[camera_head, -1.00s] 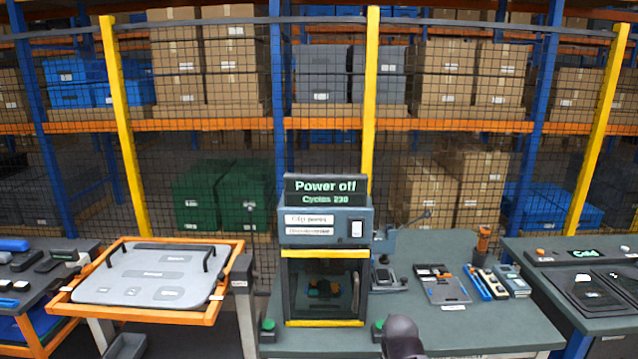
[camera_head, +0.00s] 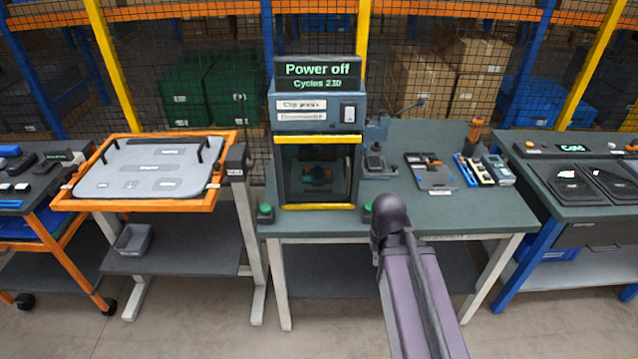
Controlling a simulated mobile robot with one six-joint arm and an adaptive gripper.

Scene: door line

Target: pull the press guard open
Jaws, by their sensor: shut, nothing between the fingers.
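The press (camera_head: 318,108) stands on the grey-green workbench (camera_head: 450,215), with a lit sign (camera_head: 318,70) reading "Power off" and "Cycles 230" on top. Its guard (camera_head: 318,175) is a dark-framed see-through front panel between two yellow bars, and it looks closed. Its handle is hard to make out in the dark frame at the right. Some dim parts show behind the panel. My arm, with a dark rounded joint and a purple link, reaches up in front of the bench, to the right of the guard. My gripper is not visible.
Green buttons (camera_head: 265,213) flank the press base. A vise-like tool (camera_head: 377,155) stands close at its right, with a tool tray (camera_head: 433,173) farther right. An orange-framed table (camera_head: 140,205) stands left of the bench. Open floor lies in front.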

